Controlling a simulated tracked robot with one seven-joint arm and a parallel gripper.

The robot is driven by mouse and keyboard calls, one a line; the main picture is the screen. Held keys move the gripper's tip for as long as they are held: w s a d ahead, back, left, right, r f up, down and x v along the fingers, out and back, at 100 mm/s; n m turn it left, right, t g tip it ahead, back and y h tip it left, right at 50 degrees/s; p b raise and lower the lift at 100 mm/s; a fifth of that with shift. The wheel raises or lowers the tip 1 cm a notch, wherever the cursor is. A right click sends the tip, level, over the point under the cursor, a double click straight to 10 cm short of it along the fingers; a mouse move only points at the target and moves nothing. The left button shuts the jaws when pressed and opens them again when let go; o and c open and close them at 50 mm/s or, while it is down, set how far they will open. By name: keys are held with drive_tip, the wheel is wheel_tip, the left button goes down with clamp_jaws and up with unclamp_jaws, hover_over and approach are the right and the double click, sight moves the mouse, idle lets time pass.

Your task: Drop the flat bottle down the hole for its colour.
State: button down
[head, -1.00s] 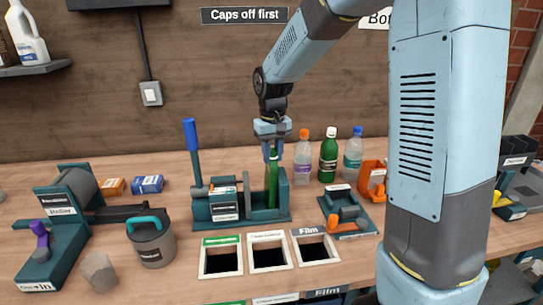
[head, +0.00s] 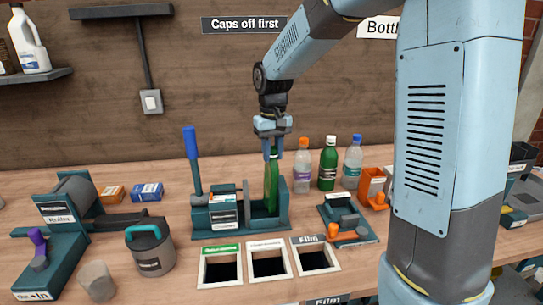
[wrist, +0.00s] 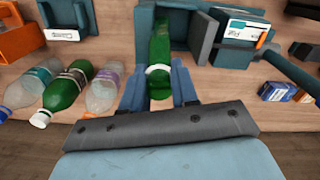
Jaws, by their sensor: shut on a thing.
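The flat bottle (head: 271,188) is green, thin and upright, standing in the open slot of the teal press (head: 240,222) in the head view. My gripper (head: 273,152) points down from above and is shut on its upper part. In the wrist view the green bottle (wrist: 160,45) with its white band lies between my two blue fingers (wrist: 158,88). Its lower end is partly hidden by the press walls.
Three capped bottles stand right of the press: clear with an orange cap (head: 302,170), green (head: 328,168) and clear with a blue cap (head: 352,165). The press's blue lever (head: 191,155) stands upright at left. A grey canister (head: 150,252) is left of the holes.

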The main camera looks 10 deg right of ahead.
drive_tip(key=shift+r, duration=2.55)
wheel_tip(320, 180, up, 6)
drive_tip(key=shift+s, duration=0.15)
idle(0.8)
